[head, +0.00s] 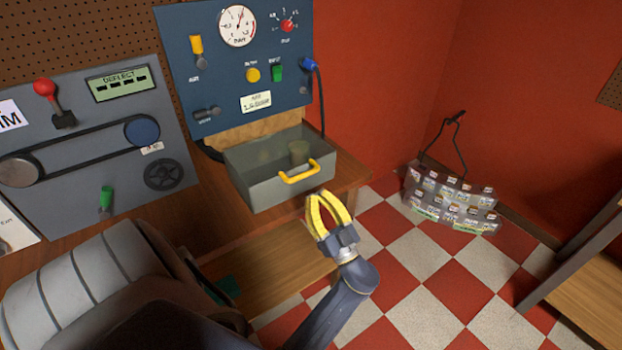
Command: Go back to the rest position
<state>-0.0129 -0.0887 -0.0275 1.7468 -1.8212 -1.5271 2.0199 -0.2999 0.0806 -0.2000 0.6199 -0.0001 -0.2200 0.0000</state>
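My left gripper (318,197) has yellow fingers and hangs over the floor just off the front right corner of the wooden bench (345,178). Its fingertips are a little apart, with nothing seen between them. They are close to the yellow handle (300,172) of a grey drawer-like bin (265,190) but do not appear to hold it. My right gripper is not in view.
A blue panel (215,70) with a gauge, knobs and switches stands behind the bin. A grey panel (60,135) with a belt and lever is at left. A hanging rack (450,200) is at right. Checkered floor (420,290) is open between bench and shelf (590,300).

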